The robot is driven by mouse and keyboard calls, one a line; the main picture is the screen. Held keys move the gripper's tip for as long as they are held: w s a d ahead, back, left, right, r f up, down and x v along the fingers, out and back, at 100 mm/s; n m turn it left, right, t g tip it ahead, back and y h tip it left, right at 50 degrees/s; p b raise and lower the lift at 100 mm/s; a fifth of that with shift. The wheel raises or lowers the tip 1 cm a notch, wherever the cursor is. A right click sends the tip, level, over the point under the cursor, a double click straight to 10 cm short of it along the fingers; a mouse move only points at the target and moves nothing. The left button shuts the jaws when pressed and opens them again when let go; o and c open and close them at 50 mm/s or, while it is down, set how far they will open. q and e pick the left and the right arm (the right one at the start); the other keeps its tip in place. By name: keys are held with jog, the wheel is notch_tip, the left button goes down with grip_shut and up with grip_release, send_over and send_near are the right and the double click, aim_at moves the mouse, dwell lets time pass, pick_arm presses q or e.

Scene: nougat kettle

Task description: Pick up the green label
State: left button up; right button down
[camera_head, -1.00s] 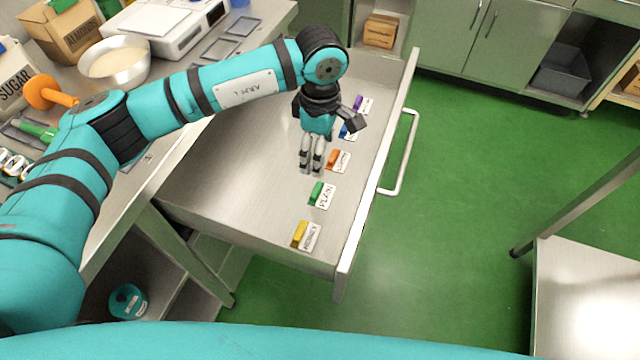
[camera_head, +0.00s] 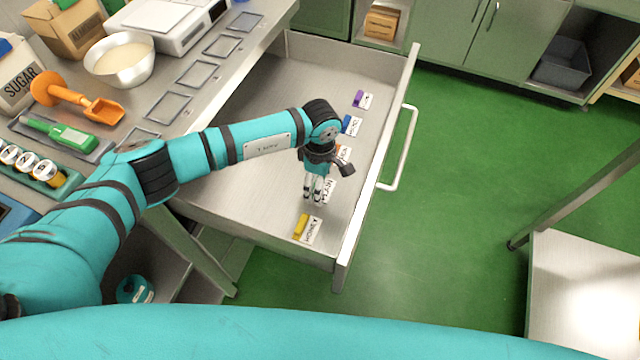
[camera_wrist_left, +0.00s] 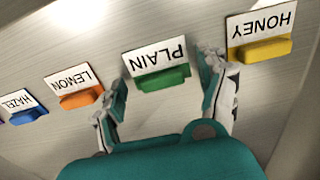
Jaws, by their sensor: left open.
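The green label is a white card reading PLAIN on a green base (camera_wrist_left: 163,78). It stands in the open drawer and shows upside down between my open fingers in the left wrist view. In the head view its white card (camera_head: 328,190) shows just right of my fingers, and its green base is hidden behind them. My left gripper (camera_head: 314,198) points down into the drawer, open; it also shows in the left wrist view (camera_wrist_left: 164,100). Nothing is held. My right gripper is not in view.
In the drawer (camera_head: 240,190), the yellow HONEY label (camera_head: 303,227) stands on the near side. The orange LEMON label (camera_wrist_left: 78,98), blue HAZEL label (camera_wrist_left: 25,115) and purple label (camera_head: 358,98) stand beyond. The drawer front (camera_head: 375,180) rises close to their right.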

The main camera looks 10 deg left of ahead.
pick_arm(q)
jog(key=shift+f, duration=0.2)
jog(key=c, duration=0.9)
jog(key=shift+c, duration=0.2)
jog(key=shift+r, duration=0.1)
